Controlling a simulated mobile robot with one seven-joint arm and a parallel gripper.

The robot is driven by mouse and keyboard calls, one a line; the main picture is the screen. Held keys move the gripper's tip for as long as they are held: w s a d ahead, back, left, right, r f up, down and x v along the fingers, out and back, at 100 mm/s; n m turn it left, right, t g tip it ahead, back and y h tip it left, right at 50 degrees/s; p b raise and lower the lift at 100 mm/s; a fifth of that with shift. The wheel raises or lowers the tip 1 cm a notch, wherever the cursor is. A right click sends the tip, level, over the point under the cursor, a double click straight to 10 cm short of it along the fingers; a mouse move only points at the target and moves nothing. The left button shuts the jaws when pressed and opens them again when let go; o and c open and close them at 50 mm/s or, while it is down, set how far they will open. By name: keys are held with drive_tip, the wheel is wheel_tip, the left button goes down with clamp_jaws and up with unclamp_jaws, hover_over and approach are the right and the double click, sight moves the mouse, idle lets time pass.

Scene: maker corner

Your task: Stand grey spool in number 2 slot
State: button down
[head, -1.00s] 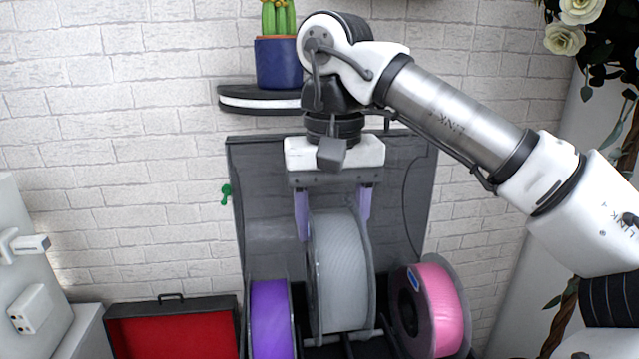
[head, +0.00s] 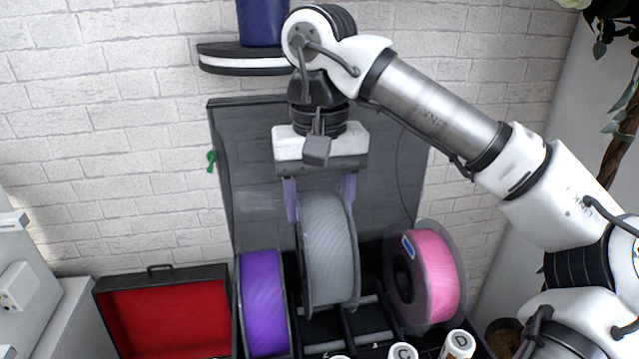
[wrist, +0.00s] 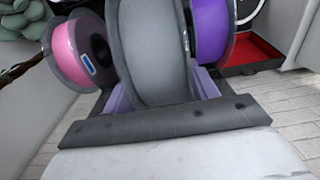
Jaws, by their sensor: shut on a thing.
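The grey spool (head: 330,250) stands upright between a purple spool and a pink spool in the head view. My gripper (head: 321,200) comes from above, with its two purple fingers on either side of the grey spool's upper part, shut on it. In the wrist view the grey spool (wrist: 152,50) fills the middle between the fingers (wrist: 160,92). The dark rack (head: 368,322) with rails is below; whether the spool's lower rim touches the rails I cannot tell. White caps marked C (head: 402,352) and D (head: 458,342) are at the front.
The purple spool (head: 263,300) is close on the left, the pink spool (head: 432,275) on the right, tilted. A red-lined open case (head: 165,318) lies at left. A dark panel (head: 250,150) stands behind, under a shelf (head: 240,60) with a blue pot (head: 260,22).

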drive_tip(key=shift+f, duration=1.5)
drive_tip(key=shift+f+b, duration=2.2)
drive_tip(key=shift+f, duration=0.8)
drive_tip(key=shift+f+b, duration=0.35)
drive_tip(key=shift+f, duration=0.05)
drive_tip(key=shift+c, duration=1.8)
unclamp_jaws()
wheel_tip(320, 180, up, 14)
drive_tip(key=shift+f, duration=0.1)
